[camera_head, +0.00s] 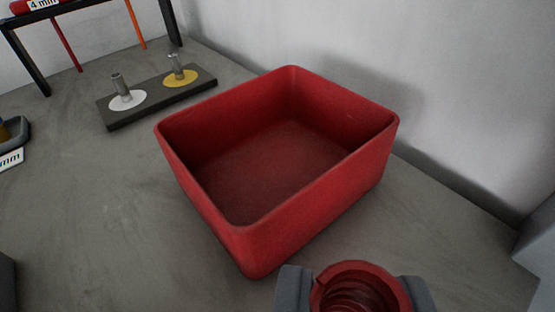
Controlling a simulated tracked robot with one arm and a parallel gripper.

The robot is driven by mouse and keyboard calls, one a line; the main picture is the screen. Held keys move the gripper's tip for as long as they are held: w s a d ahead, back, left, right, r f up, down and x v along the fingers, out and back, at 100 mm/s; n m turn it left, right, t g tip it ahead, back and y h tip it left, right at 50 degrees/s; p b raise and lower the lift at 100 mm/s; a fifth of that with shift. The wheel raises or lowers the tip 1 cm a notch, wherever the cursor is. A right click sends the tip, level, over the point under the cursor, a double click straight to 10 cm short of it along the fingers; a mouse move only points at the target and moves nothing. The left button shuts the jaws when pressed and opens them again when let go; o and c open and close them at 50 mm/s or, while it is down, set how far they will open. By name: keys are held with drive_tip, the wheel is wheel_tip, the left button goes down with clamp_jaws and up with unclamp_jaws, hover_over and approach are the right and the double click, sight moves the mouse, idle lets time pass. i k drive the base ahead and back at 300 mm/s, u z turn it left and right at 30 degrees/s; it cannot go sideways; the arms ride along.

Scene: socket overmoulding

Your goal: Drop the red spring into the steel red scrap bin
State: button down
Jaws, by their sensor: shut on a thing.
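The red scrap bin (300,220) stands on the grey surface in the middle of the head camera view. It is open at the top and its visible floor is empty. My gripper (355,290) is at the bottom edge of the view, right of centre. Its two grey fingers are shut on the red spring (358,292), one finger on each side. I look into the spring's round end and see its coils inside. The spring shows just in front of the bin's near side in the picture. The lower part of the spring and fingers is cut off by the frame.
A dark block with two metal pegs (158,97), one on a white disc and one on a yellow disc, lies behind the bin to the left. A black rack (26,62) stands at the back left. A pale wall (460,90) runs behind and right.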

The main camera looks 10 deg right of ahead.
sight(297, 175)
drive_tip(key=z, duration=0.55)
drive_tip(key=k, duration=1.25)
drive_tip(key=u, duration=0.4)
drive_tip(key=i, duration=1.5)
drive_tip(key=z, duration=0.05)
